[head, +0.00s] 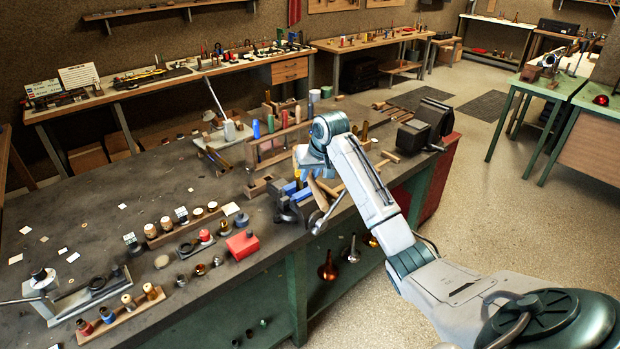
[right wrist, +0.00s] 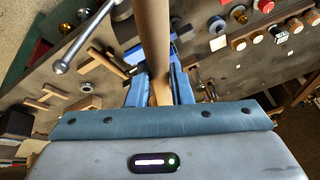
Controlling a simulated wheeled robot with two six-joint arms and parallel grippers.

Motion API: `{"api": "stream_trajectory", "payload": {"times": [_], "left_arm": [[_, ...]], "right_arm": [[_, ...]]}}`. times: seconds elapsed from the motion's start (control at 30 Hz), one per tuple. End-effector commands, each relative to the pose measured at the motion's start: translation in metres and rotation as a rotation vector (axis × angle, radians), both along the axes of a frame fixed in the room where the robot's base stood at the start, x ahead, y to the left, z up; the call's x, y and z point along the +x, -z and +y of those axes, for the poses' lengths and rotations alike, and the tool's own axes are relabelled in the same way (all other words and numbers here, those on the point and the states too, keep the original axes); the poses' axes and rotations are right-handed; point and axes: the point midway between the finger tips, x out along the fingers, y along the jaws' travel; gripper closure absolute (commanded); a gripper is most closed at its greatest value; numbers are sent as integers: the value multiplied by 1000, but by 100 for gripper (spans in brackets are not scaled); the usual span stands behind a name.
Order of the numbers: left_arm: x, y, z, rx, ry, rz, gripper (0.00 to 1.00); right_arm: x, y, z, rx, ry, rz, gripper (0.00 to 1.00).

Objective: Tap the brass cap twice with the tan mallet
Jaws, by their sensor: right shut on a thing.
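My right gripper (right wrist: 160,90) is shut on the wooden handle of the tan mallet (right wrist: 152,35), between its blue fingers in the right wrist view. The wider tan cylinder runs up out of the top of that picture. In the head view my right gripper (head: 308,168) is over the front edge of the bench, by a dark vise with blue parts; its fingertips are hard to make out. I cannot single out the brass cap; several small brass pieces (head: 217,261) stand on the bench to the left. My left gripper is not in view.
The dark workbench (head: 100,205) has free room at its left. A red box (head: 243,244), wooden racks of knobs (head: 185,225) and a tool rack stand near the vise. A grey vise lever (right wrist: 85,40) sticks out beside the mallet. A black machine (head: 427,122) stands at the right end.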

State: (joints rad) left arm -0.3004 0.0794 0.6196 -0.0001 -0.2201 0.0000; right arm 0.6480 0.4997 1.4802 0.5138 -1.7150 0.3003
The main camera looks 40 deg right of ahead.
Motion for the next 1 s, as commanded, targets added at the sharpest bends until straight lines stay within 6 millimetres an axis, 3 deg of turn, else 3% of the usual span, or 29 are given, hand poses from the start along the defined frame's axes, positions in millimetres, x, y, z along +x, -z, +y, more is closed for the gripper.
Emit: {"api": "stream_trajectory", "payload": {"times": [1.0], "left_arm": [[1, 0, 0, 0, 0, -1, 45]], "right_arm": [[2, -12, 0, 11, 6, 27, 100]]}}
